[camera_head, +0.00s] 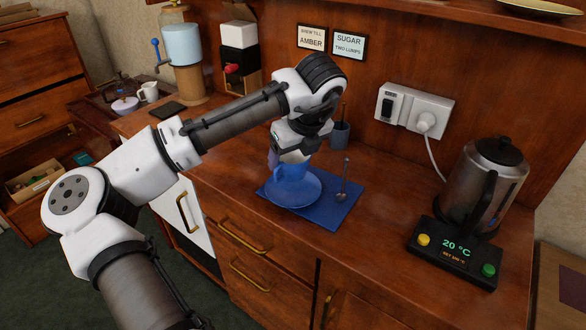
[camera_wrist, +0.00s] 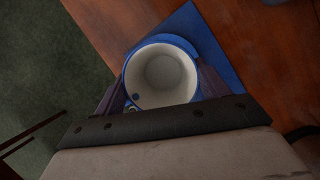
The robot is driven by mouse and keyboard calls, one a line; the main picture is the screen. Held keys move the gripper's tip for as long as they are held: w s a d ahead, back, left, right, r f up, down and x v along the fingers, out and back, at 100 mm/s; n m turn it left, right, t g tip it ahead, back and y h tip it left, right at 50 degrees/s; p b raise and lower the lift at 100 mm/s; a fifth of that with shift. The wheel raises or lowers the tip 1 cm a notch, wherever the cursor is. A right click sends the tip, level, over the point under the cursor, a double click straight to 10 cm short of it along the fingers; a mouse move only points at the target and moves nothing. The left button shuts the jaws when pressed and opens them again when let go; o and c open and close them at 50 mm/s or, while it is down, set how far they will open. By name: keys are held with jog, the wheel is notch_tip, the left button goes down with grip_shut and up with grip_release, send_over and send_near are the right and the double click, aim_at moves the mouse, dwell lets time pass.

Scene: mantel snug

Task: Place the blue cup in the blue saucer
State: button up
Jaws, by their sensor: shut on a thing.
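The blue cup (camera_head: 291,171) is upright at the saucer, just below my gripper (camera_head: 287,163). The wrist view shows the cup (camera_wrist: 161,76) from above, with a pale, empty-looking inside and a blue rim. My gripper (camera_wrist: 155,92) is shut on the cup, with a finger on either side of it. The blue saucer (camera_head: 293,196) lies on a blue mat (camera_head: 330,212) on the wooden counter. The cup is over or in the saucer; I cannot tell whether its base touches.
A spoon (camera_head: 343,178) lies on the mat to the right of the saucer. A dark cup (camera_head: 340,132) with a stick in it stands behind. A kettle (camera_head: 484,185) on a black base stands at the right. The counter between mat and kettle is clear.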

aim_at(293, 170)
jog(key=shift+f, duration=2.2)
jog(key=o, duration=1)
jog(key=shift+f, duration=0.15)
jog(key=shift+o, duration=0.2)
jog(key=v, duration=1.2)
jog(key=shift+b, duration=0.4)
